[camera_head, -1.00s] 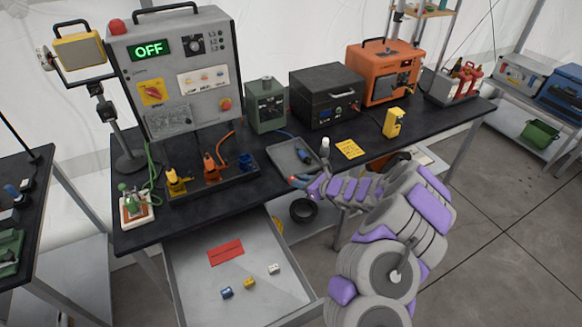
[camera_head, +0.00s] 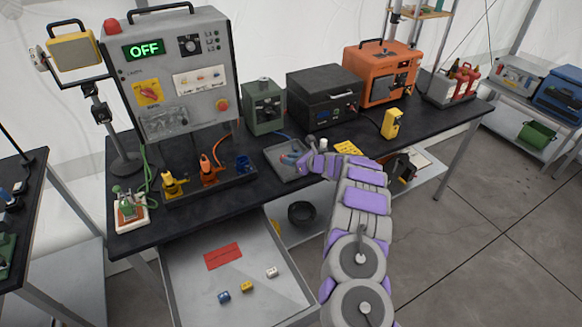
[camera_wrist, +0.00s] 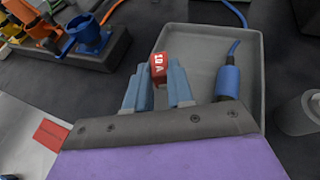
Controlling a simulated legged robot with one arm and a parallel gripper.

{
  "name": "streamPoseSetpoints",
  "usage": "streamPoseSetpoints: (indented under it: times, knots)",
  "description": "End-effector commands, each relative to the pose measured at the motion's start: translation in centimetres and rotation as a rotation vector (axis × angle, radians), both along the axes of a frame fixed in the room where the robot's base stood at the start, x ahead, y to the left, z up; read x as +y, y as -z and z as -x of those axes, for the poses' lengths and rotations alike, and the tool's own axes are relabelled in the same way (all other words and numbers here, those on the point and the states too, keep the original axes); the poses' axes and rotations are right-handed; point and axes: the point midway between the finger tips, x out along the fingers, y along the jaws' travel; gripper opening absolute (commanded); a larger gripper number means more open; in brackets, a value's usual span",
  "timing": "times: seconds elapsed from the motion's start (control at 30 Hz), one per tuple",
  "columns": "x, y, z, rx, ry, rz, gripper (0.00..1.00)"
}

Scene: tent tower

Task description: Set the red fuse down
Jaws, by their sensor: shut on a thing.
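The red fuse (camera_wrist: 158,70), marked "10 A" in white, is between the blue fingertips of my gripper (camera_wrist: 159,80) in the wrist view. My gripper is shut on it. The fuse is over the grey tray (camera_wrist: 255,50), near its left wall; I cannot tell whether it touches the tray floor. In the head view my gripper (camera_head: 299,163) reaches over the same tray (camera_head: 274,150) on the black bench, and the fuse is too small to make out clearly there.
A blue plug (camera_wrist: 228,82) with a cable lies in the tray, right of my fingers. A light grey cylinder (camera_wrist: 298,113) stands right of the tray. An open drawer (camera_head: 190,285) below holds blue, yellow and white fuses and a red label. A panel reading OFF (camera_head: 170,80) stands behind.

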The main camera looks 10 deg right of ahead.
Motion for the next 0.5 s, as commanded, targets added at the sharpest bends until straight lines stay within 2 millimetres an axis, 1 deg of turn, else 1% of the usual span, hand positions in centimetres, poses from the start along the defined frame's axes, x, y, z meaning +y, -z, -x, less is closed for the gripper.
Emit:
streamPoseSetpoints:
  times: [0.2, 0.23, 0.5]
  knots:
    - [0.0, 3.2, 0.1, 0.004, -0.001, 0.001, 0.00]
    - [0.0, 3.5, 0.1, 0.004, -0.001, 0.002, 0.00]
    - [0.0, 3.4, 0.1, 0.002, 0.000, 0.001, 0.00]
